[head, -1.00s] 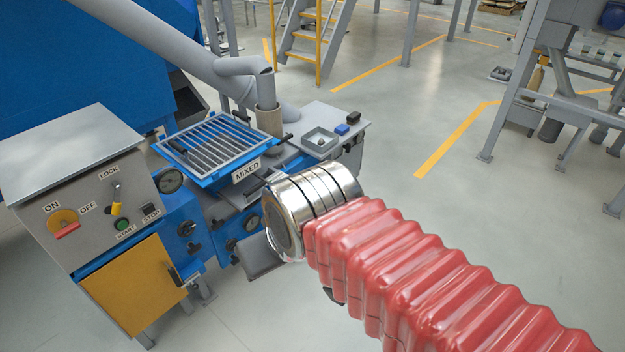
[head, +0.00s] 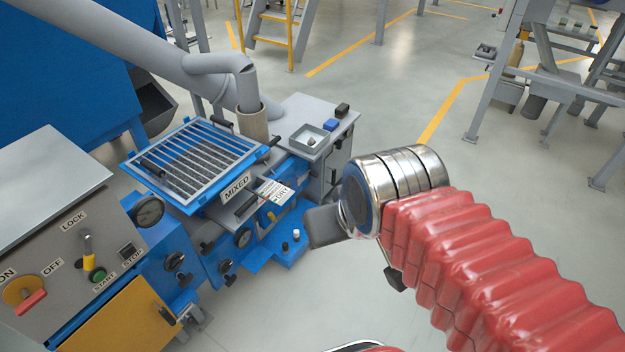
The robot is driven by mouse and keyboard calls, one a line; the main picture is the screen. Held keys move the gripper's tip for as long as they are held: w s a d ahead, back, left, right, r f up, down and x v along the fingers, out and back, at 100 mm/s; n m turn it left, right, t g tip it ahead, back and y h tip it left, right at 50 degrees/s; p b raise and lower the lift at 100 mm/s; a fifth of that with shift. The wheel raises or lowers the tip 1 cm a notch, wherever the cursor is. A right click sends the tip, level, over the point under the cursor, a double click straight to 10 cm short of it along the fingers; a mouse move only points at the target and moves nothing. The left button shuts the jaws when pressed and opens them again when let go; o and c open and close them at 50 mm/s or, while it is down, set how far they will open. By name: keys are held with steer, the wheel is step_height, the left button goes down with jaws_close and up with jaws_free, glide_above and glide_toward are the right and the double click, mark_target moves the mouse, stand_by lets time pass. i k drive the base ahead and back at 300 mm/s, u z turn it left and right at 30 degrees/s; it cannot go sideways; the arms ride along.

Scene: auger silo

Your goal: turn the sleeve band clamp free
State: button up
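The beige sleeve (head: 253,123) stands around the lower end of the grey down-pipe, at the back corner of the slatted hatch. A small dark piece shows at its foot on the right, but I cannot make out whether it is the band clamp's handle. My gripper (head: 322,227) shows only as a grey piece beyond my shiny wrist, to the right of the machine and well apart from the sleeve. My wrist hides the rest of it, so its fingers cannot be read.
The slatted hatch (head: 193,160) with dark material under it lies left of the sleeve. A grey cabinet top (head: 300,110) with a small tray and blue and black blocks lies right of it. The control box (head: 60,240) stands front left.

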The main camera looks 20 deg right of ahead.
mark_target(255, 126)
steer(key=z, duration=0.05)
steer(key=i, duration=1.4)
steer(key=u, duration=0.7)
